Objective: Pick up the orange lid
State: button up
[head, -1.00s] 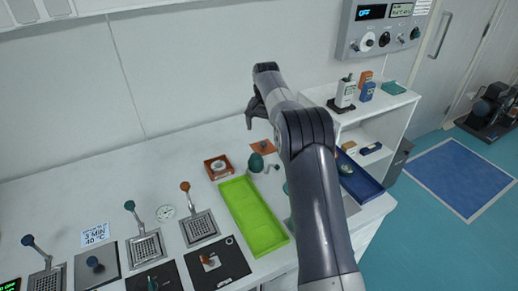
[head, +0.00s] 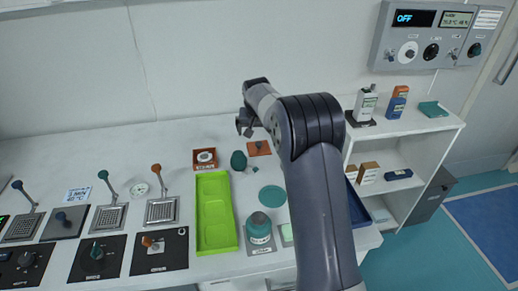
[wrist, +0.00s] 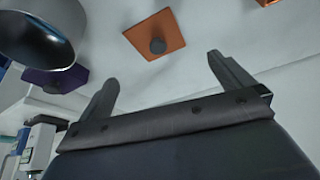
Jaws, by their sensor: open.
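The orange lid (head: 262,148) is a flat square plate with a dark knob in its middle. It lies on the white bench near the back wall. In the wrist view the lid (wrist: 172,30) is at the top, beyond my fingers and apart from them. My gripper (head: 244,126) is above the bench, just behind and left of the lid in the head view. In the wrist view my gripper (wrist: 162,70) has its two fingers spread wide with nothing between them.
A dark green rounded object (head: 239,161) stands close to the lid. An orange-brown box (head: 204,158) and a green tray (head: 214,240) are to the left. A teal-topped jar (head: 259,228) stands in front. A white shelf (head: 400,135) is at the right. A dark rounded thing (wrist: 42,32) fills the wrist view's corner.

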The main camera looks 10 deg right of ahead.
aim_at(259, 145)
jog(key=x, duration=0.3)
jog(key=shift+w+f, duration=0.15)
jog(key=shift+f, duration=0.2)
jog(key=shift+s+p+x, duration=0.15)
jog(key=shift+p+x, duration=0.35)
jog(key=shift+x, duration=0.9)
jog(key=shift+s+p+x, duration=0.15)
jog(key=shift+p+x, duration=0.3)
jog(key=shift+x, duration=0.95)
jog(key=shift+d+f, duration=0.15)
jog(key=shift+d, duration=0.05)
jog(key=shift+c, duration=0.3)
jog(key=c, duration=0.9)
